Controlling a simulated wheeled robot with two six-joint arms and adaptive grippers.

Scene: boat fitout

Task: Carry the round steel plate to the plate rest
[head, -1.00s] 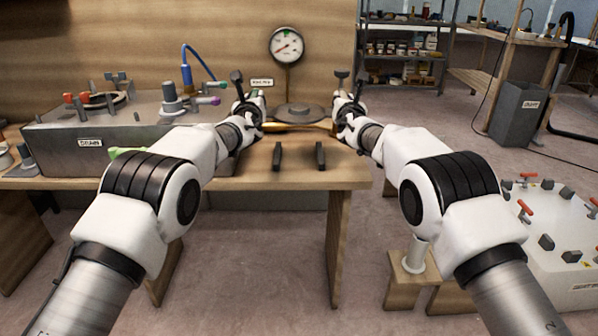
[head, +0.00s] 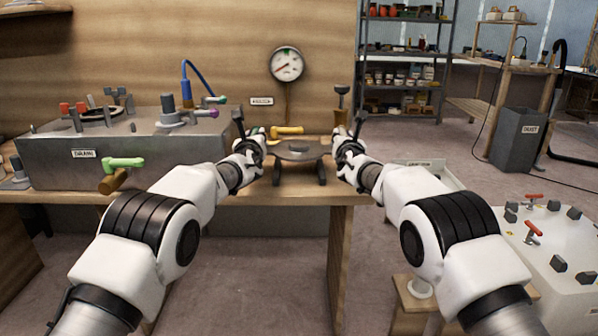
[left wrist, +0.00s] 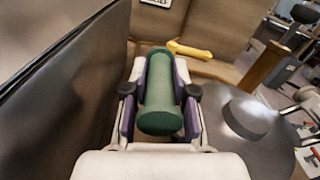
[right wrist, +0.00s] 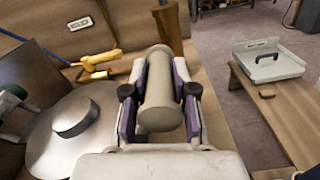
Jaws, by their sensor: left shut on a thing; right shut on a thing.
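The round steel plate (head: 313,153) is grey with a raised round middle and a handle on each side. It also shows in the left wrist view (left wrist: 256,146) and the right wrist view (right wrist: 58,148). My left gripper (head: 256,146) is shut on its green handle (left wrist: 160,100). My right gripper (head: 344,146) is shut on its beige handle (right wrist: 160,98). The plate looks about level, over the plate rest, two dark bars (head: 321,174) on the wooden bench. Whether it touches the bars I cannot tell; it hides their far parts.
A grey metal box (head: 120,160) with valves stands on the bench to the left; a green-handled valve (head: 123,163) sticks out in front. Behind the plate are a yellow handle (head: 287,131) and a gauge (head: 287,64). A wooden post (head: 341,112) stands behind my right gripper.

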